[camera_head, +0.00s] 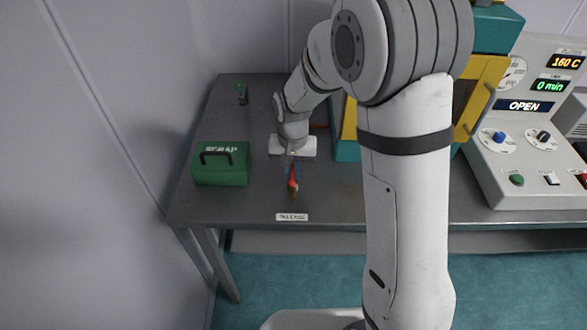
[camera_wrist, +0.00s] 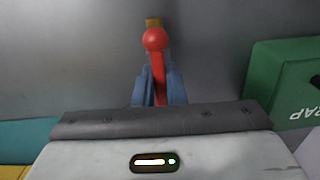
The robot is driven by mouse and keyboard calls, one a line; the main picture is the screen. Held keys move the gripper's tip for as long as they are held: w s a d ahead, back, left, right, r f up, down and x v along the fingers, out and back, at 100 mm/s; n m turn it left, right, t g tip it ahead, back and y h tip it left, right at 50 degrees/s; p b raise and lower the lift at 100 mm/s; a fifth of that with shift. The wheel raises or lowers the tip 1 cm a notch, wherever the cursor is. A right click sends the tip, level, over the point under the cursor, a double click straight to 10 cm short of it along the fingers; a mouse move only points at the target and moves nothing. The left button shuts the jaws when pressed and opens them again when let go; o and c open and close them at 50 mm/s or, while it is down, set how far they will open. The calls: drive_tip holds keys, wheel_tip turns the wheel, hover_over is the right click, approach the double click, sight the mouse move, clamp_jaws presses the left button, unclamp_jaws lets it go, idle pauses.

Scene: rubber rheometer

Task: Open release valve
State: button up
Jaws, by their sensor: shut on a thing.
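The release valve (camera_head: 292,187) stands on the grey table behind a white label, with a red lever and a brass-coloured body. In the wrist view, its red lever with a round knob (camera_wrist: 155,40) points away from my gripper, and a bit of the brass part (camera_wrist: 153,22) shows beyond the knob. My gripper (camera_wrist: 157,86) is shut on the red lever, with a blue finger on either side of it. In the head view my gripper (camera_head: 292,172) is over the valve from behind. The valve's base is mostly hidden.
A green scrap box (camera_head: 221,163) stands on the table left of the valve; it shows at right in the wrist view (camera_wrist: 285,80). The yellow and teal machine (camera_head: 483,85) and a control panel (camera_head: 535,130) reading "OPEN" stand right.

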sight(293, 169)
drive_tip(key=shift+n, duration=0.4)
clamp_jaws()
drive_tip(key=o, duration=0.7)
unclamp_jaws()
wheel_tip(293, 169, up, 8)
drive_tip(key=shift+f+b, duration=0.2)
drive_tip(key=shift+b, duration=0.3)
drive_tip(key=shift+r, duration=0.15)
